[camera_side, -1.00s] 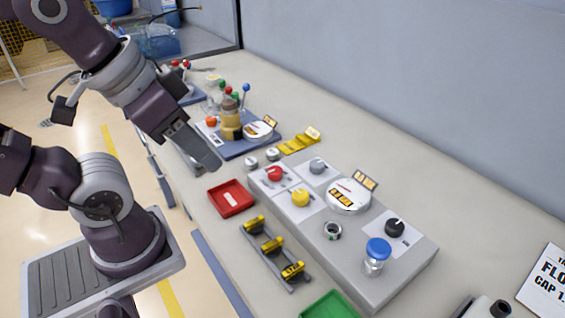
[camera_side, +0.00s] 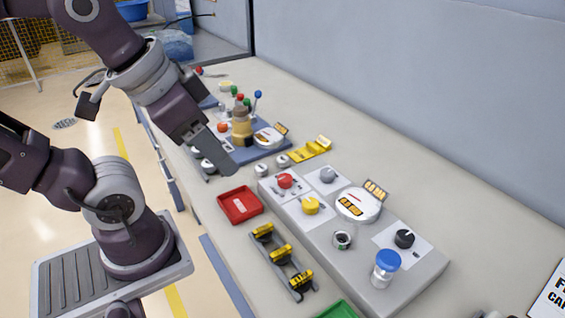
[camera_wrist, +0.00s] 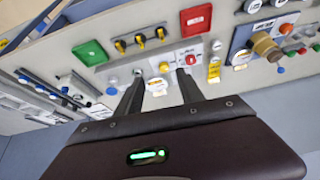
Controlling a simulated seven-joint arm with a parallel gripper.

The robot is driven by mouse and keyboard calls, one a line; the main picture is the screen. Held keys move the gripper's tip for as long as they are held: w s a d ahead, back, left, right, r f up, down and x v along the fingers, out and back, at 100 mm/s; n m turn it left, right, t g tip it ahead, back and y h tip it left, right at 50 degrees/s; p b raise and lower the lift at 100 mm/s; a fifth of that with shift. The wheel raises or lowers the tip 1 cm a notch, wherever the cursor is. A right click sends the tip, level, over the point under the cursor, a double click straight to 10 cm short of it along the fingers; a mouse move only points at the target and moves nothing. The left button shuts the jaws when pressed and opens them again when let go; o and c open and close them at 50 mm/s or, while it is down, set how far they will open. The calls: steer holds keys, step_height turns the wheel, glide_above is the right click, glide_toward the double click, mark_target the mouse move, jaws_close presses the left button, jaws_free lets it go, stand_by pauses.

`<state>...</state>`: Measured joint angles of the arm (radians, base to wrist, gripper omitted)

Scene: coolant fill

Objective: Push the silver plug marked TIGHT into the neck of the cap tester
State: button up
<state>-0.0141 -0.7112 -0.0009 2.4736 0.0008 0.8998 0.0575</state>
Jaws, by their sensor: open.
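Two small silver plugs, one in front (camera_side: 262,170) and one behind (camera_side: 282,160), stand on the bench at the left end of the cap tester (camera_side: 419,269). Their markings are too small to read, so I cannot tell which says TIGHT. The tester is a long grey box; its open neck (camera_side: 342,240) is a dark-centred ring on top, near the front edge. My gripper (camera_side: 228,168) hangs above the bench, left of the plugs in the side view and apart from them. In the wrist view my gripper (camera_wrist: 160,75) has its fingers spread with nothing between them.
A red tray (camera_side: 240,206) and a rack with yellow clips (camera_side: 281,254) lie in front. A wooden-coloured bottle (camera_side: 241,130) stands behind my gripper.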

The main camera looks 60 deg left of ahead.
steer(key=w+a+m+g, duration=0.1)
steer(key=w+a+m, duration=0.25)
steer(key=w, duration=0.55)
steer(key=m+g, duration=0.4)
steer(key=m, duration=1)
glide_above(283, 158)
steer(key=shift+n, duration=0.25)
step_height(283, 158, down, 17)
steer(key=shift+a+f, duration=0.1)
steer(key=shift+f, duration=0.1)
step_height(283, 158, down, 8)
steer(key=shift+s+r, duration=0.15)
steer(key=shift+r, duration=0.05)
steer(key=shift+d, duration=0.2)
jaws_close()
steer(key=shift+r, duration=0.4)
step_height(283, 158, up, 8)
steer(key=shift+f, duration=0.1)
steer(key=s+d+r+m, duration=0.1)
steer(key=s+d+m, duration=0.1)
steer(key=d, duration=0.8)
steer(key=s+d+r+m, duration=0.2)
steer(key=d, duration=0.9)
steer(key=s+d+r+m, duration=0.1)
steer(key=s+d+m, duration=0.1)
steer(key=d, duration=0.8)
steer(key=shift+s+d+r, duration=0.25)
steer(key=shift+s, duration=0.05)
